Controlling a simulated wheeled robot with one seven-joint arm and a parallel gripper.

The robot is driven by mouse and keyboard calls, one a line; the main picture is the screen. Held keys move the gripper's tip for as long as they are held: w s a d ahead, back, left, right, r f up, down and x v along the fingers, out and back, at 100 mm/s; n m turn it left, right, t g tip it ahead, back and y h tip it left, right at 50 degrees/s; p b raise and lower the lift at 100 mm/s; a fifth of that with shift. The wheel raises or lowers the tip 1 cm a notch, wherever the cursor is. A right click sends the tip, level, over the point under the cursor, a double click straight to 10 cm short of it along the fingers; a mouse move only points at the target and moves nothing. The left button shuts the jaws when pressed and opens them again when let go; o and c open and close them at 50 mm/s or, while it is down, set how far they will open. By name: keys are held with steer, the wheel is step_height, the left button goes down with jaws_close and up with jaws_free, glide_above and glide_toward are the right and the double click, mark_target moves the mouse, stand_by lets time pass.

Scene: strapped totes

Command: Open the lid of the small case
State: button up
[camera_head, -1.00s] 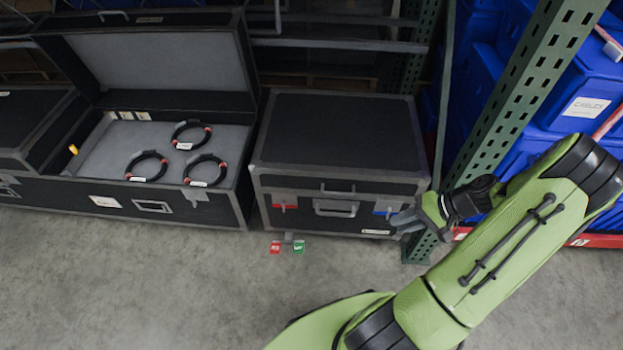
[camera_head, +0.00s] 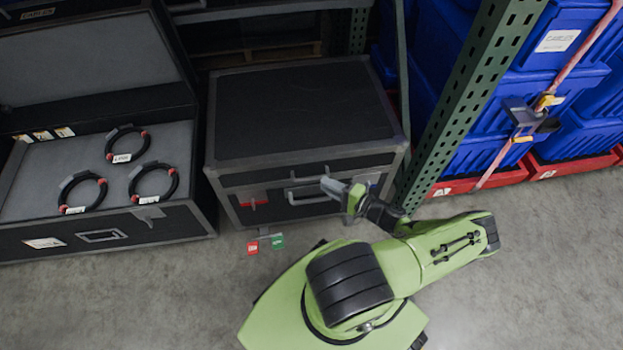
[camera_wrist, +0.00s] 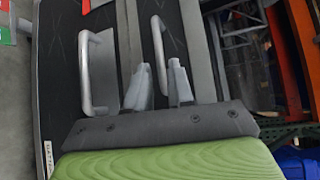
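The small case (camera_head: 300,110) is black with grey edges and stands on the floor with its lid shut. Its front carries a lid handle (camera_wrist: 158,55) and a larger lower handle (camera_wrist: 84,75). A red latch (camera_head: 254,201) sits on the left of the front; my gripper and arm partly cover the right side. My gripper (camera_head: 330,186) is in front of the case, right of the handles' middle. In the wrist view my gripper (camera_wrist: 160,72) has its two fingers apart, with one end of the lid handle appearing between them. I cannot tell whether they touch it.
A large open case (camera_head: 105,225) with several black cable rings stands at left. A green perforated rack post (camera_head: 465,100) rises close at right, with blue totes (camera_head: 560,75) behind it. Red (camera_head: 252,248) and green (camera_head: 278,241) tags lie before the case.

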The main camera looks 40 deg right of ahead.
mark_target(313, 179)
steer(key=b+x, duration=0.1)
steer(key=x, duration=0.5)
steer(key=shift+w, duration=0.2)
jaws_close()
